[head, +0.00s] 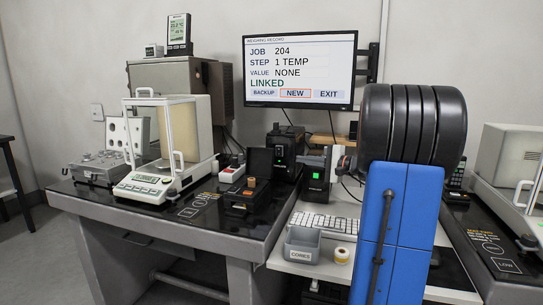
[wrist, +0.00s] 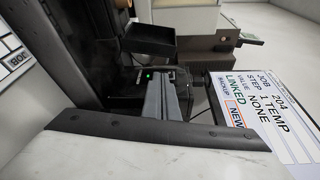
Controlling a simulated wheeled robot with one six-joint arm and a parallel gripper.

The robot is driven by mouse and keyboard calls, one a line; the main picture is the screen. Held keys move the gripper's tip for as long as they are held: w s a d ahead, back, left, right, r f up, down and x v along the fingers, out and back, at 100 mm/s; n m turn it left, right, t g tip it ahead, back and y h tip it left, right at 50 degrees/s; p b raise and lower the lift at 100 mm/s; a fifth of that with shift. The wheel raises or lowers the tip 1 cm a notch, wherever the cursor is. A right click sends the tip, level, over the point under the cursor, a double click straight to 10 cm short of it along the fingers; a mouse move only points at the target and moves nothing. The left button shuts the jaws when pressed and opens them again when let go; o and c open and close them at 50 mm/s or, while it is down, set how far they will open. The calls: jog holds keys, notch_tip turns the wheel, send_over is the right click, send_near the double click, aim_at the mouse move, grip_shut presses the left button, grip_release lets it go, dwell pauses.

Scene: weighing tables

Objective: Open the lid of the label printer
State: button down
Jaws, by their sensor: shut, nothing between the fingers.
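Two black devices with small green displays stand at the back of the tables in the head view: a taller one (head: 281,145) and a lower one (head: 316,190) right of it. I cannot tell for certain which is the label printer; no raised lid is clear on either. In the wrist view, my gripper (wrist: 168,95) shows as grey fingers close together with nothing between them. They lie in front of a black device with a small green light (wrist: 148,76). Whether they touch it is unclear. In the head view my arm largely hides the gripper.
A monitor (head: 300,103) hangs above the devices. Another balance stands right.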

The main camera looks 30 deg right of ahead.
jog(key=x, duration=1)
jog(key=shift+w, duration=0.3)
jog(key=shift+s+a+r, duration=0.5)
jog(key=shift+s+a, duration=0.05)
jog(key=shift+a, duration=0.05)
